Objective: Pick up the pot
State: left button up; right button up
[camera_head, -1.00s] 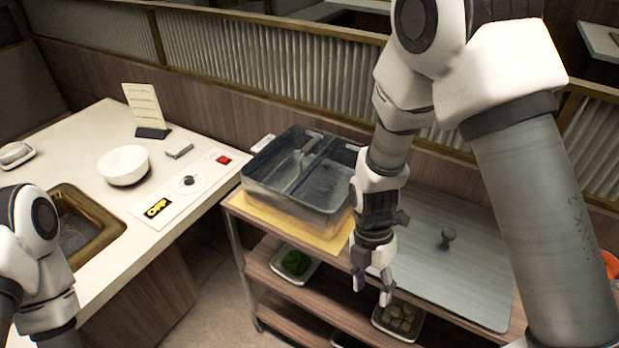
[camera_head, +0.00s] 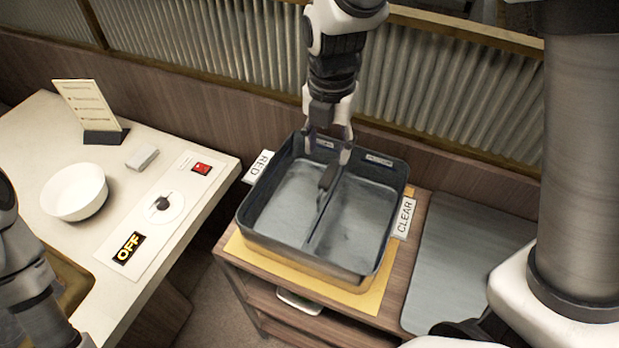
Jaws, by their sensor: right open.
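The pot (camera_head: 262,236) is a dark, rectangular metal pot, split by a divider into two compartments. It stands on a yellow board (camera_head: 357,299) on the cart. A RED label (camera_head: 258,167) is beside its left wall and a CLEAR label (camera_head: 404,217) beside its right wall. A small dark piece (camera_head: 328,175) shows at the divider. My right gripper (camera_head: 327,152) is open, pointing down near the pot's far wall around the divider's far end; I cannot tell if it touches. My left arm shows at the left edge; its gripper is out of view.
A grey lid or plate (camera_head: 468,262) lies right of the pot. The white counter (camera_head: 60,140) at left holds a white bowl (camera_head: 75,191), a menu card (camera_head: 88,104) and a control panel marked OFF (camera_head: 129,248). A corrugated partition (camera_head: 240,70) stands behind.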

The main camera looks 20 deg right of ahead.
aim_at(330, 173)
jog(key=shift+s+f, duration=0.15)
jog(key=shift+f, duration=0.15)
jog(key=shift+s+f+p, duration=0.3)
jog(key=shift+s+f, duration=0.45)
jog(key=shift+s, duration=0.1)
jog(key=f, duration=0.2)
jog(key=w+f+p, duration=0.1)
jog(key=f, duration=0.1)
jog(key=shift+d+f, duration=0.1)
jog(key=shift+f, duration=0.25)
jog(key=shift+w+f, duration=0.2)
jog(key=shift+f, duration=0.1)
jog(key=shift+s+r, duration=0.1)
jog(key=shift+s, duration=0.25)
jog(key=c, duration=0.5)
pick_arm(q)
jog(key=shift+s+r, duration=0.3)
jog(key=shift+r, duration=0.25)
jog(key=shift+s+r, duration=0.3)
jog(key=shift+r, duration=0.2)
pick_arm(e)
grip_shut()
